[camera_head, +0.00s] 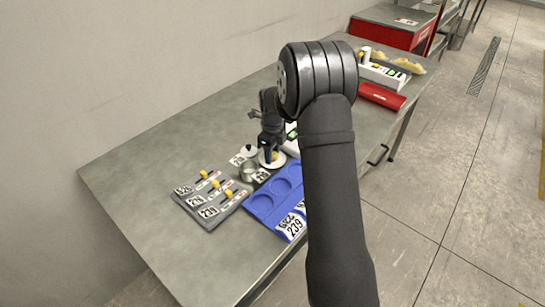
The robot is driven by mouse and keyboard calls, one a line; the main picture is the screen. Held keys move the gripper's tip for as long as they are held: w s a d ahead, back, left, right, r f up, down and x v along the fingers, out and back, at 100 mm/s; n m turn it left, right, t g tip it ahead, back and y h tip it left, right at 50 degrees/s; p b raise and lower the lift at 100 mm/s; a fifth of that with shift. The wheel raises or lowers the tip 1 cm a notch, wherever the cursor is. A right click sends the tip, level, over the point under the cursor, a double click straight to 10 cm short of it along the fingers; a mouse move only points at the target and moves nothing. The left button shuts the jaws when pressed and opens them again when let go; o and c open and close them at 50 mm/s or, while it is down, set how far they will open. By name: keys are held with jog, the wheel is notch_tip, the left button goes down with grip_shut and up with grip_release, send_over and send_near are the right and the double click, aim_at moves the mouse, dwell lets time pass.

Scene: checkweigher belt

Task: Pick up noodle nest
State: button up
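A small yellow lump that looks like the noodle nest (274,156) sits on a round white dish (277,163) near the middle of the table. My gripper (269,151) points down right over it, with its fingertips at or just above the lump. At this size I cannot tell whether the fingers touch it, or whether they are open or shut. My gripper and arm hide part of the dish and what lies behind.
A metal cup (249,171) stands close left of the dish. A blue tray (262,204) with round recesses and a grey board (190,207) with yellow-topped items lie in front. A red object (382,97) lies farther back. The table's left is clear.

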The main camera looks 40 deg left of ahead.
jog(key=shift+c, duration=0.8)
jog(key=shift+r, duration=0.65)
notch_tip(320, 180, up, 3)
jog(key=shift+f, duration=0.1)
jog(key=w+d+r, duration=0.4)
jog(key=d+r, duration=0.3)
jog(key=d, duration=0.3)
jog(key=s+a+f, duration=0.2)
jog(key=s+a, duration=0.9)
jog(key=s, duration=0.3)
jog(key=shift+s+f, duration=0.1)
jog(key=shift+f, duration=2.5)
